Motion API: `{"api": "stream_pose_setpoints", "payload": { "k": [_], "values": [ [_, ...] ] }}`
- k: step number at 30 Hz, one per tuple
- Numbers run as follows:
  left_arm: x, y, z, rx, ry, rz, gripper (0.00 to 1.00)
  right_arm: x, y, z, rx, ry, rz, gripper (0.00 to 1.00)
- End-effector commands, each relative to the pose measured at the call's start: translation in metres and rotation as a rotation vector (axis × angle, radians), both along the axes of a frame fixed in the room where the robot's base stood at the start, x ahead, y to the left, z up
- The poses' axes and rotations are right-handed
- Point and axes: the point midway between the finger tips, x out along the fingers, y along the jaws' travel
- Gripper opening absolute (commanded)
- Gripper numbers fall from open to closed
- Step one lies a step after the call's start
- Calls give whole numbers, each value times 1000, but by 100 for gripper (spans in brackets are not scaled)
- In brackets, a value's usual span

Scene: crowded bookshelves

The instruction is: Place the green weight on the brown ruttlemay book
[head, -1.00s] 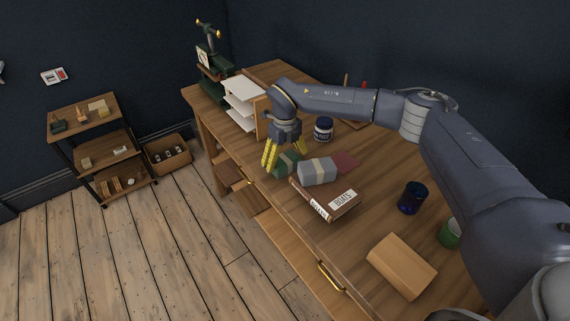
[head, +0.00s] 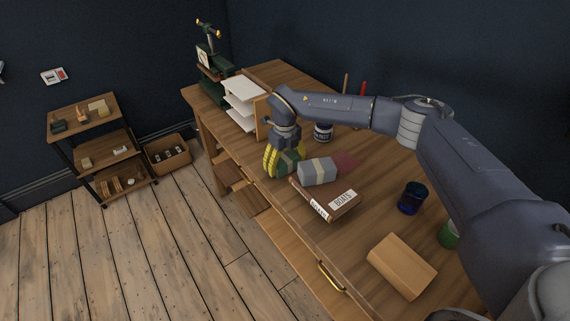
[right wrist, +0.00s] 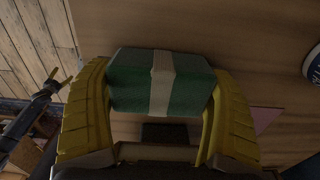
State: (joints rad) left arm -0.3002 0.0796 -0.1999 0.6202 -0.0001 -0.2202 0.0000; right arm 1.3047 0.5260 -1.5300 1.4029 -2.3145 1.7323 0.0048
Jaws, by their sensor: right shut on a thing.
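The green weight (head: 288,160), a dark green block with a pale band, is between the yellow fingers of my right gripper (head: 284,163). In the right wrist view the green weight (right wrist: 160,82) fills the space between both fingers, which press its ends. I cannot tell whether it still touches the desk. A brown book (head: 333,201) with white labels lies near the desk's front edge, right of the gripper; its label looks like "BOATS", and I cannot read "ruttlemay" anywhere. A dark shape with yellow tips (right wrist: 56,84), perhaps my left gripper, shows at the left of the right wrist view.
A grey banded block (head: 317,172) is beside the brown book's back edge, near a flat maroon piece (head: 345,162). A dark jar (head: 323,131), blue cup (head: 412,197), green cup (head: 449,235) and tan block (head: 402,265) stand on the desk. White trays (head: 243,95) are behind left.

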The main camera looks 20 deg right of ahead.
Motion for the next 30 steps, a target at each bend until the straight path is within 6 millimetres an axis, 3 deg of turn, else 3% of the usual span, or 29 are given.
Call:
{"api": "stream_pose_setpoints", "payload": {
  "k": [8, 14, 30],
  "values": [
    [0, 0, 0, 0, 0, 0, 72, 1, 0, 5, 1, -4, 0, 39],
    [0, 0, 0, 0, 0, 0, 72, 2, 0, 25, 1, -7, 0, 39],
    [0, 0, 0, 0, 0, 0, 72, 2, 0, 134, 0, -6, 0, 39]
  ]
}}
